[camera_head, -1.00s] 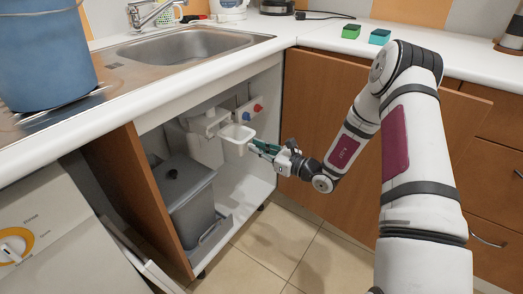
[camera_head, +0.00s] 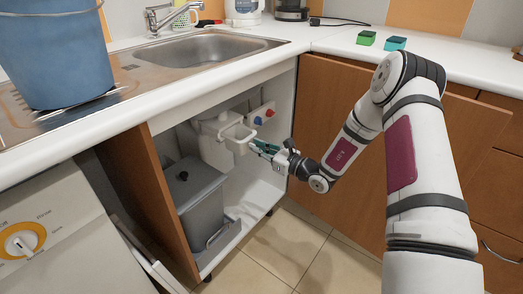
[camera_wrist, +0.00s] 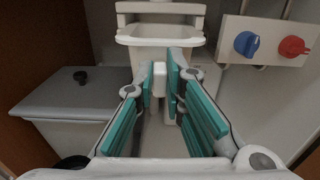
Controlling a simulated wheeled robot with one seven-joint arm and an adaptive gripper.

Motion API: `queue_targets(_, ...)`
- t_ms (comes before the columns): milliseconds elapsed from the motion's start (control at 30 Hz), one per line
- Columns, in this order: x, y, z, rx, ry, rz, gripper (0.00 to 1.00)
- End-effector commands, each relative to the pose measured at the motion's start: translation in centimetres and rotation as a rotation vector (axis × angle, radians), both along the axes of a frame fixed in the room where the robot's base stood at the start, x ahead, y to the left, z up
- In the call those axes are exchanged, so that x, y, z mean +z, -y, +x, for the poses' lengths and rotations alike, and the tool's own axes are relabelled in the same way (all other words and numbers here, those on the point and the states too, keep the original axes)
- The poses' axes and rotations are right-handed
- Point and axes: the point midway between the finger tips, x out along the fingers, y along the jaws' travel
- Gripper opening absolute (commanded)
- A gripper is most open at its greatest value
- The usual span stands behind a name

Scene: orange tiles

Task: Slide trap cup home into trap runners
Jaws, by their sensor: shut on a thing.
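The white trap cup (camera_head: 240,146) is inside the open cabinet under the sink, upright, its open top facing up. My gripper (camera_head: 266,149) is shut on the cup's front tab, which shows between the teal finger pads (camera_wrist: 160,80) in the wrist view. There the cup's rim (camera_wrist: 160,41) lies just beyond the fingertips. The white trap body with its runners (camera_head: 213,125) is behind and left of the cup in the head view, and its bar (camera_wrist: 160,8) shows above the cup in the wrist view. Whether the cup edges sit in the runners cannot be told.
A grey lidded bin (camera_head: 194,205) stands left inside the cabinet; its lid (camera_wrist: 65,92) is left of my fingers. Blue (camera_wrist: 246,43) and red (camera_wrist: 292,46) knobs are on the right wall. A blue bucket (camera_head: 60,55) stands by the sink.

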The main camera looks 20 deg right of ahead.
Motion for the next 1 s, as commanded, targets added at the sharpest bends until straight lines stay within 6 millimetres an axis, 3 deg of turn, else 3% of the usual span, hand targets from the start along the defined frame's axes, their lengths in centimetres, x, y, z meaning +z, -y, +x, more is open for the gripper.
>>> queue_targets(1000, -0.1, -2.3, 3.2, 0.0, 0.0, 0.0, 0.0)
